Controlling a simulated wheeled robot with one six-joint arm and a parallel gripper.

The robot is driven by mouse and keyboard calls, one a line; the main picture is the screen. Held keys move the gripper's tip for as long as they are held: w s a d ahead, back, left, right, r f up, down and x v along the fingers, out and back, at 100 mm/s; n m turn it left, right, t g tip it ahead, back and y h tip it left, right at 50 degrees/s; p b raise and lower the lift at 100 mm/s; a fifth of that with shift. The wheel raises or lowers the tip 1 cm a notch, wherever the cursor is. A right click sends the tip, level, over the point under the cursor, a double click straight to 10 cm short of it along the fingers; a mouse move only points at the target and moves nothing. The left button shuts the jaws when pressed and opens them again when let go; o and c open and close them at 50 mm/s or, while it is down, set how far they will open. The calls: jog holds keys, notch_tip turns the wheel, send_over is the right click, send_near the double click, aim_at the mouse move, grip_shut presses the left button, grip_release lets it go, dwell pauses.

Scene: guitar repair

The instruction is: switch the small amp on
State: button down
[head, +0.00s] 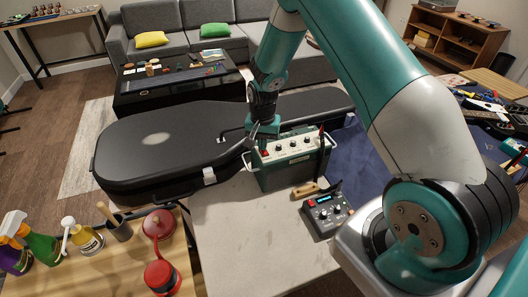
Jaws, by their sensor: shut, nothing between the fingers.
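The small amp (286,170) is a green box with a light control panel on top, carrying a row of dark knobs and a red switch (265,153) at its left end. It stands upright on the pale bench. My gripper (262,143) points down just above the left end of the panel, by the red switch. Its fingers are shut and empty. The fingertips partly cover the panel's left end, so I cannot tell whether they touch the switch or which way it is set.
A black guitar case (150,150) lies close on the left, behind the amp. A small pedal (327,212) with knobs sits in front of the amp. Spray bottles (42,240) and a red can (162,277) stand on the wooden table at lower left. The pale bench (235,225) is clear front left.

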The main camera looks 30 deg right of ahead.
jog(key=shift+f, duration=0.25)
jog(key=shift+r+p, duration=2.35)
jog(key=shift+r, duration=1.2)
jog(key=s+a+r+n+y+b, duration=0.1)
jog(key=s+a+r+n+b, duration=0.1)
jog(key=s+a+r+n, duration=0.4)
jog(key=s+a+r+n+y+b, duration=0.1)
jog(key=s+a+r+n+y, duration=0.1)
jog(key=s+a+r, duration=0.6)
jog(key=s+a+r+n+b, duration=0.1)
jog(key=s+a+r+n, duration=0.1)
jog(key=s, duration=0.5)
jog(key=s+a+r+n+y, duration=0.1)
jog(key=s+a+r+n, duration=0.1)
jog(key=s+r+n, duration=0.3)
jog(key=s+r, duration=0.1)
jog(key=s, duration=0.1)
jog(key=shift+s+a+b, duration=0.3)
jog(key=shift+s+b, duration=0.05)
jog(key=shift+b, duration=0.05)
